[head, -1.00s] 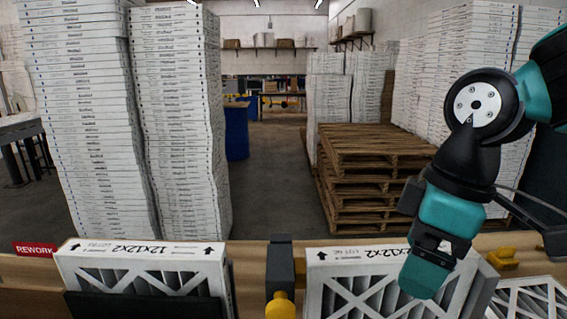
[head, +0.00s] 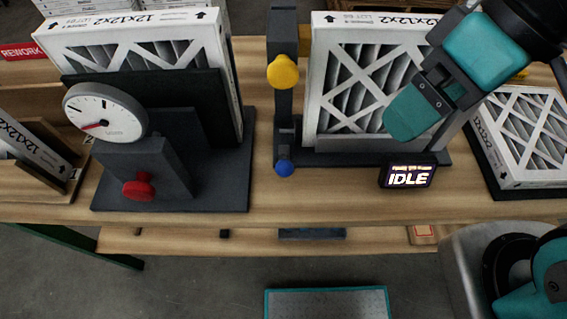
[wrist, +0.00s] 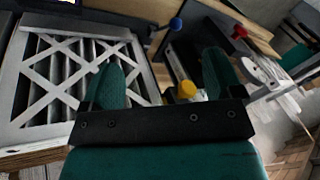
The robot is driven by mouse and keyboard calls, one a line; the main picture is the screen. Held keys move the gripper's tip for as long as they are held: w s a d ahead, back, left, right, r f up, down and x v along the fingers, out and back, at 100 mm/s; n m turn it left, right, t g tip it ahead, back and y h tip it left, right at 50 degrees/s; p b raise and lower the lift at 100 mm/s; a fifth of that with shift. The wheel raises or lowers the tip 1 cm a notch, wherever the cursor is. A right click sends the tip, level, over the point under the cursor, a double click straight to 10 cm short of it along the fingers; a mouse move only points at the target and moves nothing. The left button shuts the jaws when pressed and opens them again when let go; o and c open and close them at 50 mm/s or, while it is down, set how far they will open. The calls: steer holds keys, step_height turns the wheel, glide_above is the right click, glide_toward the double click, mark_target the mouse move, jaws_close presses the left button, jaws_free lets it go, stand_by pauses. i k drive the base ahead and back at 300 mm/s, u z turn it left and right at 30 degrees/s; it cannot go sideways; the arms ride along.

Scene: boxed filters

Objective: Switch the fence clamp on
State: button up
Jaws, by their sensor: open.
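A yellow knob (head: 283,72) sits on a dark upright post (head: 284,110) left of the middle boxed filter (head: 375,85). A blue knob (head: 284,167) sits low at the post's foot, and a red knob (head: 138,188) is on the gauge stand at left. No label shows which control is the fence clamp. My gripper (head: 408,115) is in front of the middle filter, right of the yellow knob. In the wrist view my gripper (wrist: 162,60) is open and empty, with the yellow knob (wrist: 186,90) seen between its fingers, apart from them.
A small display (head: 408,177) reads IDLE. A round gauge (head: 105,112) stands before the left filter (head: 140,45). Another filter (head: 525,135) lies at right on a dark base. A wooden bin (head: 35,180) is at far left. The bench front (head: 330,205) is mostly clear.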

mark_target(285, 168)
steer(key=z, duration=0.9)
steer(key=k, duration=1.4)
steer(key=u, duration=0.8)
